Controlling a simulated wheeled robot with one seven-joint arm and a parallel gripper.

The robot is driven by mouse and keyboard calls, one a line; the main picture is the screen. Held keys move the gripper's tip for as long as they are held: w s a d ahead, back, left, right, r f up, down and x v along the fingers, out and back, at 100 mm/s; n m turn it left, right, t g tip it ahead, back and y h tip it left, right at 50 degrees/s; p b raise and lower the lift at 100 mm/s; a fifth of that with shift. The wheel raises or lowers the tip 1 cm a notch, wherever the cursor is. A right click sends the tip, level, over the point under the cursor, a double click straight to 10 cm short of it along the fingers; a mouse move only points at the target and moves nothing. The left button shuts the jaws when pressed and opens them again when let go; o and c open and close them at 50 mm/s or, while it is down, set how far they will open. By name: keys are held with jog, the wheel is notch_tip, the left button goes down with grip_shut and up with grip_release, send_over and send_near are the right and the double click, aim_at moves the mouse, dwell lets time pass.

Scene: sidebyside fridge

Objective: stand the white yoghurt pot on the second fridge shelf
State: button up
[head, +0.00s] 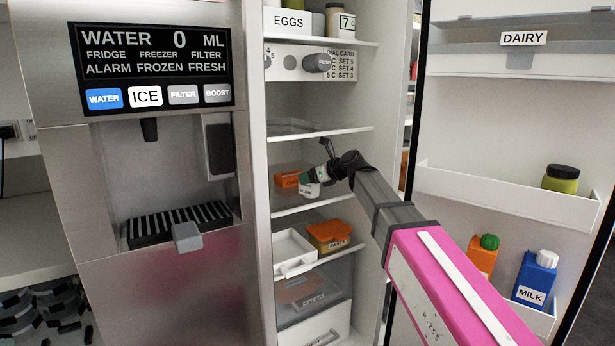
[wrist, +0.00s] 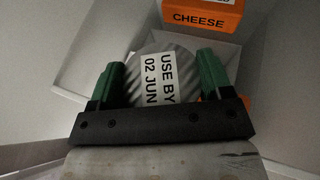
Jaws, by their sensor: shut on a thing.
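My gripper (head: 317,174) reaches into the open fridge and is shut on the white yoghurt pot (head: 309,190). In the wrist view the pot (wrist: 138,75) is grey-white and ribbed, with a "USE BY 02 JUN" label, and sits between the green fingers (wrist: 162,75). The pot is over the fridge shelf (head: 312,204) that holds the orange cheese box (head: 287,179). It is just right of that box in the head view. I cannot tell whether its base touches the shelf. My gripper partly hides the pot.
Another shelf (head: 335,132) lies close above my arm. A lower shelf holds a white tray (head: 292,252) and an orange-lidded tub (head: 330,236). The open door (head: 470,120) with its bins stands to the right of my arm. The cheese box (wrist: 203,17) is close beyond the pot.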

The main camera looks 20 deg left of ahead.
jog(key=shift+w+a+f, duration=0.25)
jog(key=shift+w+a, duration=0.55)
jog(key=shift+a, duration=0.2)
jog(key=shift+f, duration=0.15)
jog(key=o, duration=1.1)
jog(key=shift+s+d+r, duration=0.1)
jog(key=shift+d+r, duration=0.1)
jog(key=shift+d, duration=0.05)
jog(key=s+d, duration=0.1)
jog(key=d, duration=0.3)
jog(key=s+d, duration=0.1)
jog(key=d, duration=0.3)
jog(key=s+d, duration=0.1)
jog(key=d, duration=0.3)
jog(key=shift+s+d+r, duration=0.1)
jog(key=shift+s+r, duration=0.05)
jog(key=shift+s, duration=0.1)
